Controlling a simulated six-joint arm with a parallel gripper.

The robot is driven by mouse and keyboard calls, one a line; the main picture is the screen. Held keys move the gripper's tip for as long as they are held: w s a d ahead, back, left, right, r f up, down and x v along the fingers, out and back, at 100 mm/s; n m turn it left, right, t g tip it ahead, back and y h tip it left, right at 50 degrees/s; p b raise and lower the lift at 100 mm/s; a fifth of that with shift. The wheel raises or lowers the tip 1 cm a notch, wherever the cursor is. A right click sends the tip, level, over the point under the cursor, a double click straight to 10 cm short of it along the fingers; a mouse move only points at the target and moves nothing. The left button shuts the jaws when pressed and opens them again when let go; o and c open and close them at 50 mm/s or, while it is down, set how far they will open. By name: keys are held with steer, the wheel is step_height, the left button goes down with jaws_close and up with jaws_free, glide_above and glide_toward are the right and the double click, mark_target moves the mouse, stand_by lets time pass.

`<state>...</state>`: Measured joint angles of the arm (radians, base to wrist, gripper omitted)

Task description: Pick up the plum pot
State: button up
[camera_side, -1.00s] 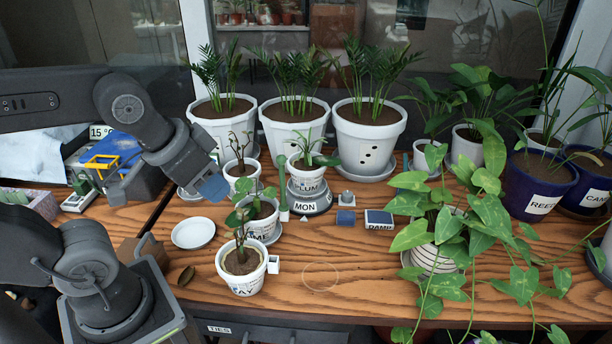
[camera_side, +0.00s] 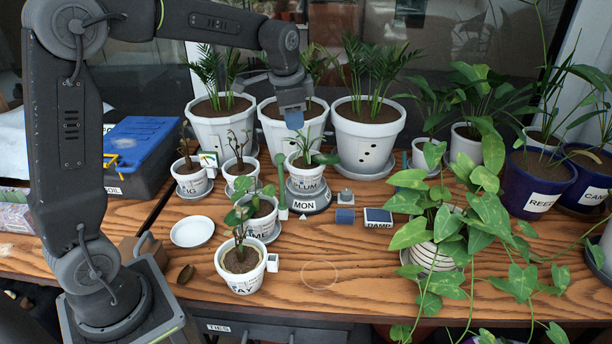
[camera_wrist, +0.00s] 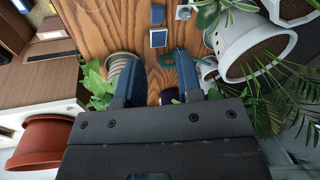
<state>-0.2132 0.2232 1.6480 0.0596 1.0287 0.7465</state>
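The plum pot (camera_side: 306,183) is a small white pot labelled PLUM with a strappy green plant. I cannot make out the plum pot for sure in the wrist view.
Large white palm pots (camera_side: 368,135) stand behind. Small pots stand left and front, including FIG (camera_side: 192,183) and one ending in AY (camera_side: 240,272). A green stake (camera_side: 283,190) stands close left of the plum pot. A trailing plant crowds the right. The front middle table is clear.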

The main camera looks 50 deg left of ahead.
steer(key=w+a+f+m+g, duration=0.1)
steer(key=w+a+f+m, duration=0.2)
steer(key=w+a+f, duration=0.45)
glide_above(304, 170)
steer(key=s, duration=0.1)
step_height(304, 170, down, 9)
steer(key=shift+w+f, duration=0.25)
steer(key=shift+f, duration=1.1)
steer(key=shift+w+f, duration=0.2)
steer(key=shift+f, duration=1.1)
steer(key=shift+c, duration=0.4)
jaws_close()
steer(key=shift+r, duration=0.1)
